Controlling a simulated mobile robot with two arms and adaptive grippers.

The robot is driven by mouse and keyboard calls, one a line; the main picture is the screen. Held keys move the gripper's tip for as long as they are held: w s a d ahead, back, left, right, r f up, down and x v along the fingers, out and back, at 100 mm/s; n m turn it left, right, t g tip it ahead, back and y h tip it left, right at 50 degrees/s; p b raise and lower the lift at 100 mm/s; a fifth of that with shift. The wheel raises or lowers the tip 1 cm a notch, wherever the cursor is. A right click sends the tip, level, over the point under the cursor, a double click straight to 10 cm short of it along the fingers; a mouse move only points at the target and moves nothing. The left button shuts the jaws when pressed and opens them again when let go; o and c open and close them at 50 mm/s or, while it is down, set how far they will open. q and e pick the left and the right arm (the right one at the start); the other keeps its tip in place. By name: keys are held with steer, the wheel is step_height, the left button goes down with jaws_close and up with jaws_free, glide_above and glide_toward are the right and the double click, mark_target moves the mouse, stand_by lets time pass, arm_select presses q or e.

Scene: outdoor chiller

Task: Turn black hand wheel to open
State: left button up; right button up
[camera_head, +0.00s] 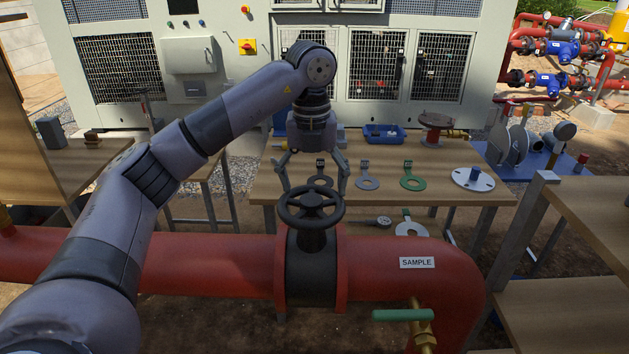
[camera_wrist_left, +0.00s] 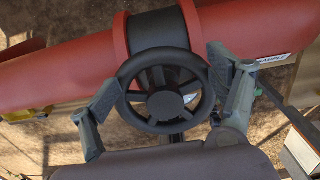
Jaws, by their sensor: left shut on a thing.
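The black hand wheel (camera_head: 311,200) sits on top of a black valve body (camera_head: 311,270) set in a red pipe (camera_head: 384,262). The spoked wheel also shows in the middle of the left wrist view (camera_wrist_left: 163,104). My left gripper (camera_head: 312,187) reaches the wheel from its far side, with one finger at each side of the rim. In the left wrist view the fingers of my left gripper (camera_wrist_left: 164,88) flank the rim and are closed on it. The exact finger contact is hard to make out. My right gripper is not in view.
A wooden table (camera_head: 455,196) behind the pipe holds a blue tray (camera_head: 383,134), ring-shaped plates and a white flange (camera_head: 473,179). A green-handled valve (camera_head: 403,315) stands at the front right. Wooden shelves (camera_head: 590,215) stand at the right edge. A chiller cabinet (camera_head: 232,65) fills the back.

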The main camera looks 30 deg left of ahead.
arm_select(q)
steer(key=shift+s+f, duration=0.25)
steer(key=shift+f, duration=0.35)
steer(key=o, duration=0.9)
steer(key=shift+c, duration=0.2)
steer(key=shift+o, duration=1.3)
steer(key=shift+a+r, duration=0.15)
steer(key=shift+w, duration=0.1)
steer(key=shift+r, duration=0.15)
step_height(320, 180, up, 12)
